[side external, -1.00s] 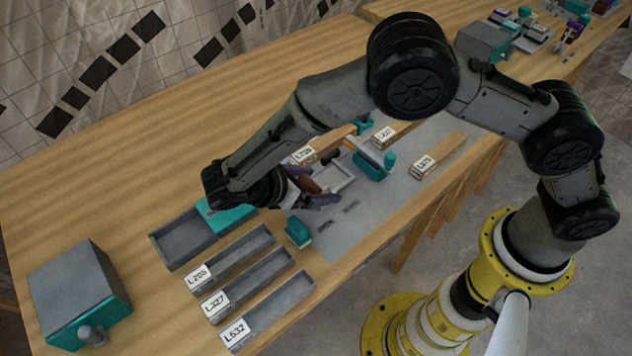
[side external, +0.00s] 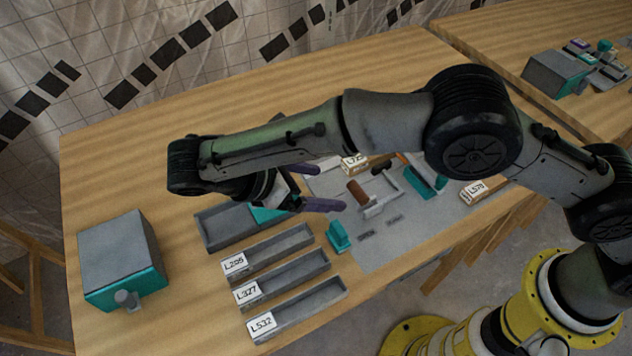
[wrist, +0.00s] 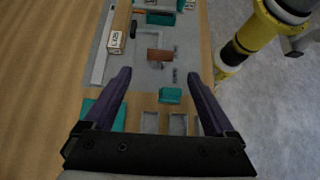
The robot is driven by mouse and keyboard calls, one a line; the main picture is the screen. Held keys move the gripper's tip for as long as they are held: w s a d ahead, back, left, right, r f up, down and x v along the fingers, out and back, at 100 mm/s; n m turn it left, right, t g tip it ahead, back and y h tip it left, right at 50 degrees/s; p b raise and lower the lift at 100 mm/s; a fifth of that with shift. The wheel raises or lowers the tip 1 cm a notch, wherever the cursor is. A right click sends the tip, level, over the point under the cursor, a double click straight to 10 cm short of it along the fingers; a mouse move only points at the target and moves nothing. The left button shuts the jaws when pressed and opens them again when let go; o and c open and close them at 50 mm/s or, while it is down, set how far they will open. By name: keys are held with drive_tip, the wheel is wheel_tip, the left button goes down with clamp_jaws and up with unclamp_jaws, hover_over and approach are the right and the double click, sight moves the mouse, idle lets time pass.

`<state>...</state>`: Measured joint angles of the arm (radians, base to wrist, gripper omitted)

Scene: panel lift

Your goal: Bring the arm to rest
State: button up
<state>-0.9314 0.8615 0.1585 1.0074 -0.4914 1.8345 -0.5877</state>
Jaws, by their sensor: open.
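My gripper (side external: 330,188) has two purple fingers spread apart with nothing between them. In the side view it appears above the bench, near the left edge of the grey mat (side external: 385,248). In the wrist view the open fingers (wrist: 159,73) frame the mat. A brown handle (side external: 357,190) and a light frame-like part lie on the mat, apart from the fingers. The brown handle also shows in the wrist view (wrist: 160,55), beyond the fingertips. My forearm reaches across over the bench and hides part of it.
Three labelled grey trays (side external: 300,300) lie at the front. A grey bin (side external: 222,235) is partly behind my gripper. A teal block (side external: 338,236) stands at the mat's edge. A grey and teal box (side external: 120,260) stands at left. The back of the wooden bench (side external: 250,95) is clear.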

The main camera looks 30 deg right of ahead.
drive_tip(key=shift+a+r, duration=0.25)
drive_tip(key=shift+a, duration=0.05)
drive_tip(key=w+d+r+m+y, duration=0.2)
drive_tip(key=d+r+m+y, duration=0.25)
drive_tip(key=d+r, duration=1.35)
drive_tip(key=s+d+r+m+t+y, duration=0.3)
drive_tip(key=s+d+m, duration=0.5)
drive_tip(key=s+d, duration=0.65)
drive_tip(key=s+a+f+m+t+y, duration=0.1)
drive_tip(key=s+f+m+t+y, duration=0.1)
drive_tip(key=s+f+m, duration=0.3)
drive_tip(key=shift+s+a+f+t, duration=0.35)
drive_tip(key=shift+s+f, duration=0.2)
drive_tip(key=shift+f, duration=1.5)
